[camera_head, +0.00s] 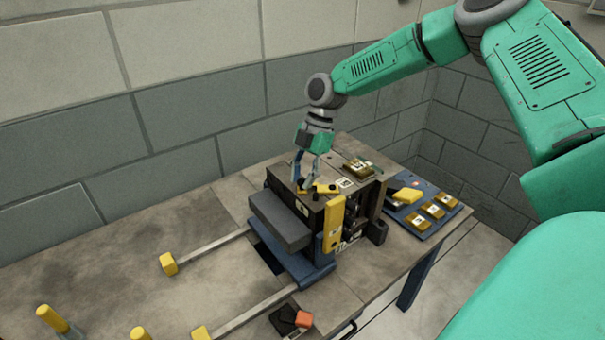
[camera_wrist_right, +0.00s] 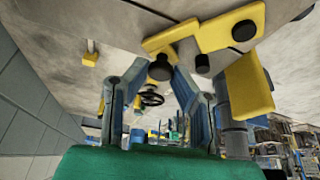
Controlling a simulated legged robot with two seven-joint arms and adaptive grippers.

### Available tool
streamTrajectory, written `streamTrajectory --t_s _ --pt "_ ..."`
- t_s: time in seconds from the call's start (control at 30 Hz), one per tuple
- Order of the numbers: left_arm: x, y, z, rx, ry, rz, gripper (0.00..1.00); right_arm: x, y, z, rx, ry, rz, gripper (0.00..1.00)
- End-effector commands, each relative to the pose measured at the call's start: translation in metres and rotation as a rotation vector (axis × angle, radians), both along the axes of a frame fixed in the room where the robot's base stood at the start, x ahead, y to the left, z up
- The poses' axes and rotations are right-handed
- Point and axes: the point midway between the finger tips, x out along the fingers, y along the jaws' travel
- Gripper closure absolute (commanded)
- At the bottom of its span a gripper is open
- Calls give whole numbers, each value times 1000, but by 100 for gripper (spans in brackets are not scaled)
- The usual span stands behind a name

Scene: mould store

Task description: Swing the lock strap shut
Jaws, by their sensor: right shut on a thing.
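The mould (camera_head: 345,205) is a dark block on the table, with a grey plate on its left side. A yellow strap (camera_head: 325,188) lies on its top; I take it as the lock strap. My right gripper (camera_head: 304,183) reaches down onto the mould's top at this strap. In the right wrist view, the strap (camera_wrist_right: 172,38) shows ahead of the fingers, with a black knob (camera_wrist_right: 160,68) between the fingertips. The right gripper is shut on that knob. The fingers partly hide the strap in the head view. My left gripper is not in view.
A yellow upright bar (camera_head: 333,225) stands on the mould's near face. Two rails with yellow ends (camera_head: 168,264) run out left over the table (camera_head: 110,270). A blue board (camera_head: 425,207) with yellow pieces lies at the right. An orange-and-black item (camera_head: 303,319) lies near the front edge.

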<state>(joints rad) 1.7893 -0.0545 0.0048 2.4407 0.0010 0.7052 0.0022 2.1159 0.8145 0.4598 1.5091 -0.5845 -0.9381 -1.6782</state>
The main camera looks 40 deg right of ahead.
Motion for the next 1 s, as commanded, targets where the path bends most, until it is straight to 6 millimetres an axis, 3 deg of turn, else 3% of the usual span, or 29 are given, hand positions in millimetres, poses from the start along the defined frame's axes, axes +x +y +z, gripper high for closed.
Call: streamTrajectory --t_s 0.5,1.0 --pt "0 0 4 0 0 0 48 -31 12 -2 -3 9 438 100" --pt "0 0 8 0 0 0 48 -41 14 -2 -4 7 601 100"
